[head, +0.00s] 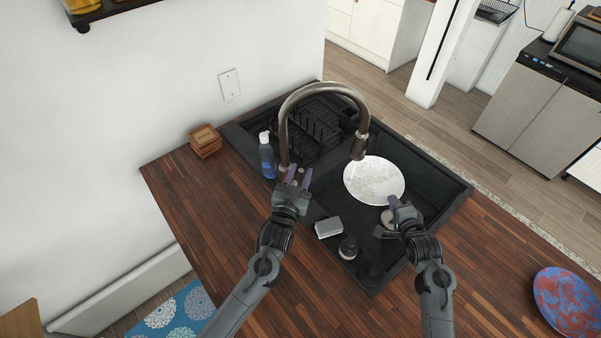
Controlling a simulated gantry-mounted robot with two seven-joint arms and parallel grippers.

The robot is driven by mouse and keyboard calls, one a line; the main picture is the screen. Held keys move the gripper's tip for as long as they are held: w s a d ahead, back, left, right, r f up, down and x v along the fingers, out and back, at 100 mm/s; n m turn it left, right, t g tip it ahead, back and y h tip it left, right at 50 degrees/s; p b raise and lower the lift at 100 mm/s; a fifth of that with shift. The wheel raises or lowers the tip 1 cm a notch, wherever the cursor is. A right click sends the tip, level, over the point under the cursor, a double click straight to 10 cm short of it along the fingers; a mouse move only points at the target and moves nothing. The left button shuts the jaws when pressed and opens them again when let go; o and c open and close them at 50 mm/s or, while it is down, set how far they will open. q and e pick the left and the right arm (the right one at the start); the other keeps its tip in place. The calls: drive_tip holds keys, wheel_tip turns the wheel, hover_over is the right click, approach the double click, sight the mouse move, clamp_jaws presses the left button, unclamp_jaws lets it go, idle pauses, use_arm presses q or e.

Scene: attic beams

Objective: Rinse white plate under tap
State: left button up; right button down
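The white plate (374,180), with greyish marks on it, is in the right part of the black sink (437,187), below and right of the tap's spout. The dark metal tap (284,130) arches over the sink; no water shows from its head (359,147). My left gripper (299,177) is at the tap's base, its purple fingertips apart; whether it touches the tap is unclear. My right gripper (394,204) is at the plate's near edge. Its fingers overlap the rim in view, and I cannot tell whether they grip it.
A pale sponge (328,227) and dark round items (348,247) sit at the sink's near edge. Wooden coasters (205,139) and a red-blue plate (567,302) lie on the counter.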

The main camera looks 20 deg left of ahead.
use_arm(q)
drive_tip(key=s, duration=1.1)
drive_tip(key=shift+s+f, duration=0.2)
drive_tip(key=shift+f, duration=0.2)
